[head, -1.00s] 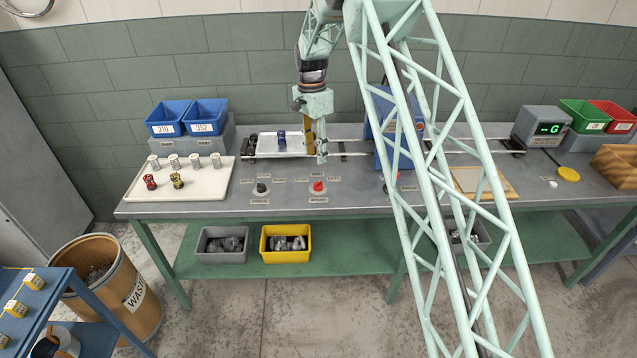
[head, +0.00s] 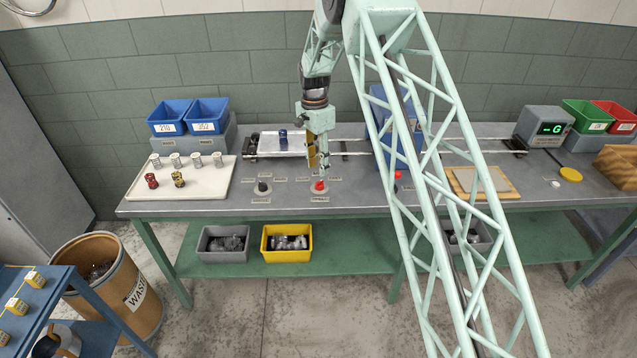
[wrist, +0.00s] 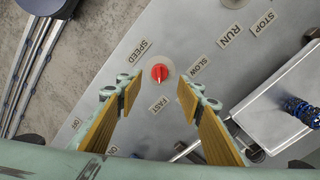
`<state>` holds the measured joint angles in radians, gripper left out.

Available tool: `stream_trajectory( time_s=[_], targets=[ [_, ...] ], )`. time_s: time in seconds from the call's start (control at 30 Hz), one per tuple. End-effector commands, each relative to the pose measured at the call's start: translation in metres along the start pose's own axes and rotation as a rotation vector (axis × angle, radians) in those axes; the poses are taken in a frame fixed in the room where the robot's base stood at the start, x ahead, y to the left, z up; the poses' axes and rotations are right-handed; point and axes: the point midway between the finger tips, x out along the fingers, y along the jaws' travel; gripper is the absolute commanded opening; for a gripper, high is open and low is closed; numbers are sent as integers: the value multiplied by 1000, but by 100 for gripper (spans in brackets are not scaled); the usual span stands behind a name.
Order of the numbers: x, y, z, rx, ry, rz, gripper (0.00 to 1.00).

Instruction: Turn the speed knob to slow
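The speed knob (wrist: 160,73) is a small red knob on a pale round base. In the wrist view, its labels read SPEED (wrist: 137,51), SLOW (wrist: 199,67) and FAST (wrist: 159,105). A thin pale mark runs along the knob, roughly toward the FAST side; it is too small to be certain. In the head view the red knob (head: 319,187) sits near the table's front edge. My gripper (head: 322,172) points down just above it. In the wrist view my gripper (wrist: 159,90) is open, with the knob apart from both yellow-padded fingers and showing between them.
A black knob (head: 263,188) stands left of the red one, and another red control (head: 397,174) stands right. Behind is a pale tray (head: 268,146) with a dark blue coil (head: 283,138). A white tray (head: 150,190) with cans lies left. The blue machine (head: 381,105) is partly hidden.

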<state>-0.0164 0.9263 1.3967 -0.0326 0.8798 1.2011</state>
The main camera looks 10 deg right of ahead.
Motion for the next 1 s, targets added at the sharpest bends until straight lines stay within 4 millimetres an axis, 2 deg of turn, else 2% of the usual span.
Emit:
stream_trajectory(
  time_s=[0.2, 0.5, 0.73, 1.0],
  targets=[
    [30, 0, 0, 0, -1, 1, 34],
    [65, 0, 0, 0, 0, 1, 34],
    [78, 0, 0, 0, 0, 0, 34],
    [80, 0, 0, 0, 0, 0, 34]
  ],
)
